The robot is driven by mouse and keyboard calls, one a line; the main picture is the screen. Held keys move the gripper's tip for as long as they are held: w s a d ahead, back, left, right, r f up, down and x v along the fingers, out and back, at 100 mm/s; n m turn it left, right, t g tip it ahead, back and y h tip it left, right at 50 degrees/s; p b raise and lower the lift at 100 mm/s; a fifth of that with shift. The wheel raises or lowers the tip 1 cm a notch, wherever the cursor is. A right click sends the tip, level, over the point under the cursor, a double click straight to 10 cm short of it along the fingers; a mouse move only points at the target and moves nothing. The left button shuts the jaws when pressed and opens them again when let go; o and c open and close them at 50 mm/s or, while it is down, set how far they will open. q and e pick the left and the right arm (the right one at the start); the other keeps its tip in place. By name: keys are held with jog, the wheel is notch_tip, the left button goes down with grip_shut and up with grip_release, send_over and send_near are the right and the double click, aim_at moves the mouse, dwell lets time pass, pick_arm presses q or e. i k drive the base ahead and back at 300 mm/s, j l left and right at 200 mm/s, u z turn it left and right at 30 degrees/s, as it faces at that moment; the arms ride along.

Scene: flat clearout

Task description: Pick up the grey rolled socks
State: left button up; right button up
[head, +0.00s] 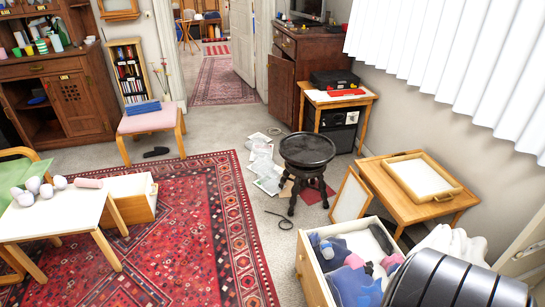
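Several pale grey, rounded bundles (33,185) sit on the white-topped table (75,212) at the left. They may be rolled socks, but they are too small to be sure. An open drawer or box (307,272) at the bottom right holds blue, pink and dark cloth items (352,284). I cannot pick out grey rolled socks among them for certain. Neither of my grippers is in view.
A dark round stool (307,150) stands right of the patterned red rug (170,235), near scattered papers (265,168) and a thin dark loop (280,219). A wooden table (395,202) bears a tray (420,160). A dark ribbed object (455,285) fills the bottom right. The middle rug is clear.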

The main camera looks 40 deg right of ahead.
aim_at(326, 249)
jog(key=i+z, duration=0.2)
jog(key=i, duration=0.2)
jog(key=i+j+z, duration=0.2)
jog(key=i, duration=0.2)
jog(key=i+j+z, duration=0.2)
jog(key=i, duration=0.15)
jog(key=i+z, duration=0.25)
jog(key=z, duration=0.2)
jog(key=i+z, duration=0.25)
jog(key=z, duration=0.2)
jog(key=i+j+z, duration=0.2)
jog(key=z, duration=0.25)
jog(key=i+j+z, duration=0.2)
jog(key=z, duration=0.25)
jog(key=i+j+z, duration=0.2)
jog(key=z, duration=0.2)
jog(key=j, duration=0.1)
